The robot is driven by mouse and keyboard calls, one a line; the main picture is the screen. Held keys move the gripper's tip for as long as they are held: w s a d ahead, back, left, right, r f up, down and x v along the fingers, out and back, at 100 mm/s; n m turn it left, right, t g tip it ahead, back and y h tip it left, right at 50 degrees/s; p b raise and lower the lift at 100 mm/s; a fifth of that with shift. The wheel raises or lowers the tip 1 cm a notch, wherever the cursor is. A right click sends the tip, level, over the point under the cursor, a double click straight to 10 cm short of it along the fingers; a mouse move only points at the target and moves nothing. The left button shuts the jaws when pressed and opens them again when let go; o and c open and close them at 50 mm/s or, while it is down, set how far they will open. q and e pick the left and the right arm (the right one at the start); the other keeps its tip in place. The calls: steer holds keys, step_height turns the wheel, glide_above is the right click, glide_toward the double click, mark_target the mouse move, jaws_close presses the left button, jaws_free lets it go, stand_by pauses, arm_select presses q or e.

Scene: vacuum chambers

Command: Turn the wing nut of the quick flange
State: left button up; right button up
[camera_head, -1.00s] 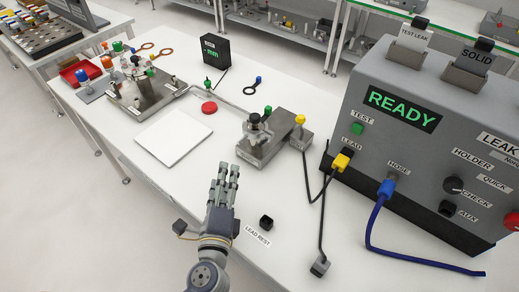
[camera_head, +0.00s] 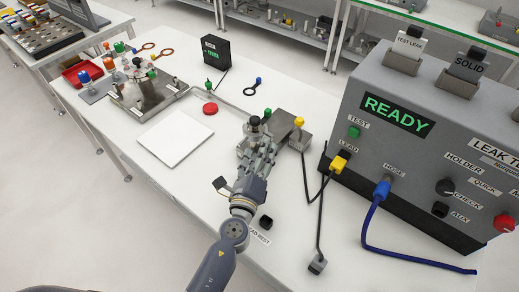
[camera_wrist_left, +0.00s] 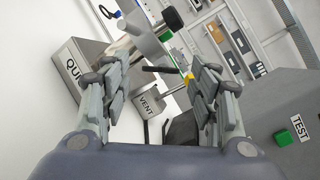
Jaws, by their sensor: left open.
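The quick flange is a metal fitting with a black knob (camera_head: 254,122) on top, on a grey block at the table's middle. My left gripper (camera_head: 262,143) is right at its near side and hides most of the fitting and block. In the left wrist view the gripper (camera_wrist_left: 160,80) is open, with fingers on both sides. A dark thin bar (camera_wrist_left: 160,69) shows between the fingers; I cannot tell if it is the wing nut or if a finger touches it. The block labelled QUICK (camera_wrist_left: 78,68) is left of it. My right gripper is not in view.
The grey leak tester (camera_head: 425,150) reading READY stands to the right, with a blue hose (camera_head: 365,225) and a black lead. The VENT block (camera_wrist_left: 150,106) with a yellow knob (camera_head: 299,122) is close beside the flange. A white plate (camera_head: 175,138) lies left.

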arm_select(q)
steer(key=shift+w, duration=0.35)
steer(key=shift+c, duration=0.5)
steer(key=shift+d, duration=0.1)
steer(key=c, duration=1.1)
steer(key=shift+s, duration=0.1)
